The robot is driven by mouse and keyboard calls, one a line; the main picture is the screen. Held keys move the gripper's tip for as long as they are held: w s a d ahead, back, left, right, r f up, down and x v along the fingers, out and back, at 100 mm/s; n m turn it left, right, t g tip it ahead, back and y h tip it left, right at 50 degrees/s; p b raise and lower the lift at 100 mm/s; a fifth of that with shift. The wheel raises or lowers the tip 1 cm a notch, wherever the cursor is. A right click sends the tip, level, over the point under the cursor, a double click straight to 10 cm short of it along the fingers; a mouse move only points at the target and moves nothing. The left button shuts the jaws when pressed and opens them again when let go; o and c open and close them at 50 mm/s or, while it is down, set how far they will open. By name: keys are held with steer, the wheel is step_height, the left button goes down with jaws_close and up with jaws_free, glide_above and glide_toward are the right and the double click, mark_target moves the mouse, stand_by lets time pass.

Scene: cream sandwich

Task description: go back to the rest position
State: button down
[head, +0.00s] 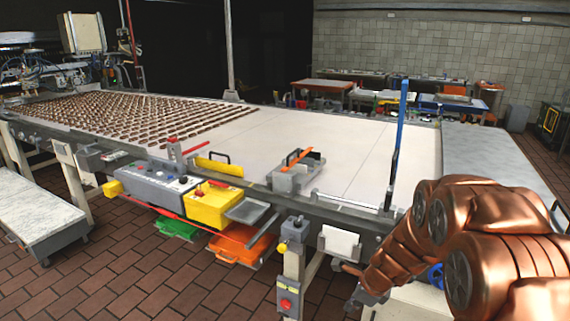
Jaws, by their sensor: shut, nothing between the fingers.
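My copper-coloured arm reaches in from the right of the head view and folds down toward the front side of the conveyor table. My gripper (360,284) is at its lower left end, small and partly dark against the table's frame and the floor. It is shut and I see nothing held in it. It is beside the front edge of the conveyor table (345,150), below the belt surface.
Rows of brown pieces (130,118) cover the belt's left part; its right part is bare. A grey tray with an orange handle (297,172), a yellow box (213,205) and a blue upright post (400,130) line the near edge. Tiled floor (130,270) is open at front left.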

steer(key=s+a+r+n+g, duration=0.1)
steer(key=s+a+r+n, duration=0.1)
steer(key=s+r+n, duration=0.5)
steer(key=s+a+r+n+g, duration=0.2)
steer(key=s+n, duration=0.3)
steer(key=s, duration=0.4)
steer(key=s+d+r+n+g+h, duration=0.1)
steer(key=s+d+r+n, duration=0.1)
steer(key=s+n, duration=0.3)
steer(key=s+d+r+n+h, duration=0.1)
steer(key=s+n, duration=0.5)
steer(key=s, duration=0.7)
steer(key=shift+s+d+r+g+h, duration=0.15)
steer(key=shift+d+r+g+h, duration=0.3)
steer(key=shift+d, duration=0.3)
